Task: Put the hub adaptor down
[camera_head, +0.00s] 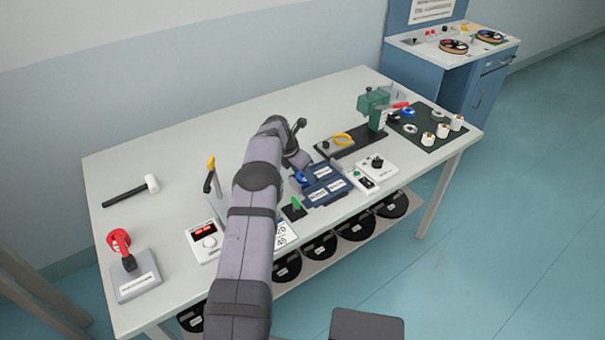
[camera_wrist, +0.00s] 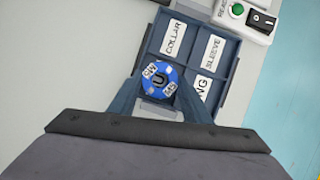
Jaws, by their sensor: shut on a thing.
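The hub adaptor (camera_wrist: 160,80) is a blue round piece with silvery patches and a dark centre. In the wrist view my gripper (camera_wrist: 160,97) is shut on it, one finger on each side. It is over the near-left part of a dark blue compartment tray (camera_wrist: 194,46), below the COLLAR label; I cannot tell whether it touches the tray. Labels COLLAR, SLEEVE and one ending in NG show; the compartment under the adaptor is partly hidden. In the head view the adaptor (camera_head: 300,177) shows as a small blue spot at the left edge of the tray (camera_head: 345,187).
A white switch box (camera_head: 376,165) stands right of the tray. A green press (camera_head: 373,108) and a dark mat with white rolls (camera_head: 428,138) are behind. A control box (camera_head: 203,241), mallet (camera_head: 131,190) and red-handled device (camera_head: 133,277) are left.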

